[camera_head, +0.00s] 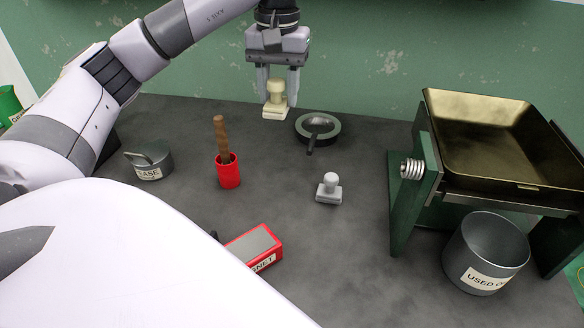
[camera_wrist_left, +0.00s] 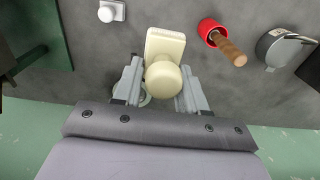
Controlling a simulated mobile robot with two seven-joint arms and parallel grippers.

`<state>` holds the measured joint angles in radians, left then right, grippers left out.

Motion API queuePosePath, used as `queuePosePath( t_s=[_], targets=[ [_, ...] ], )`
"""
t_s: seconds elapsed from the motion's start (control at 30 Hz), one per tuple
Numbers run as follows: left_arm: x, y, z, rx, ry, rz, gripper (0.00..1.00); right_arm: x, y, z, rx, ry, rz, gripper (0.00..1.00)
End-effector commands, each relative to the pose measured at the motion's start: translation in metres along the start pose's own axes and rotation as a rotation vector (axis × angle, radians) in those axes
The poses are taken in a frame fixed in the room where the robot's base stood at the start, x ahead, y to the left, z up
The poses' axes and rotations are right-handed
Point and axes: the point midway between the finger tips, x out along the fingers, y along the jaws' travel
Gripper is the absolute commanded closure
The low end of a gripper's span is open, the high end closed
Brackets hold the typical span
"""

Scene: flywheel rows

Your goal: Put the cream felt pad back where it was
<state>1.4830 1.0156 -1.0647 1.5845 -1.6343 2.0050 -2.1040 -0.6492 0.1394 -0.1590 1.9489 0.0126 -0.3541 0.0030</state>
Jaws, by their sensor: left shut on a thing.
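The cream felt pad (camera_head: 275,108) has a rounded knob on a flat rectangular base. My left gripper (camera_head: 279,88) is shut on its knob, near the back of the bench in the head view. The pad also shows large between the fingers in the left wrist view (camera_wrist_left: 165,65). I cannot tell for sure whether its base touches the bench. A similar pad in grey-white (camera_head: 329,189) stands upright on the bench, in front and to the right; it also shows in the left wrist view (camera_wrist_left: 112,11). My right gripper is not in view.
A round dark dish (camera_head: 333,128) is just right of the held pad. A red cup (camera_head: 229,174) with a brown handle, a grease tin (camera_head: 149,172) and a red magnet block (camera_head: 262,245) stand nearby. A brass tray (camera_head: 500,180) on a green stand and a used-oil bucket (camera_head: 478,250) are right.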

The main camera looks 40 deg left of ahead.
Motion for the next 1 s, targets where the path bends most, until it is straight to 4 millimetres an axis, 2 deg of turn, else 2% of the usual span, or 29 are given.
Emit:
queuePosePath(
  t_s=[0.07, 0.17, 0.57, 0.8, 1.0],
  targets=[
    [0.001, -0.002, 0.0, -0.005, -0.001, 0.0, 0.97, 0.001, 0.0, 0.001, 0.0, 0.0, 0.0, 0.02],
    [0.013, -0.002, 0.0, -0.005, -0.004, -0.001, 0.97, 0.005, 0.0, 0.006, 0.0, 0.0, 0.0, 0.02],
    [0.094, -0.001, 0.002, -0.004, -0.005, -0.001, 0.97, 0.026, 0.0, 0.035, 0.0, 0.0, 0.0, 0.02],
    [0.143, -0.001, 0.002, -0.005, -0.004, -0.003, 0.97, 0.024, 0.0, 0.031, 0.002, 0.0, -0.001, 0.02],
    [0.158, -0.001, 0.002, -0.005, -0.001, -0.001, 0.97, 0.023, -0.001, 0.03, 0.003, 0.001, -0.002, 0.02]
  ],
)
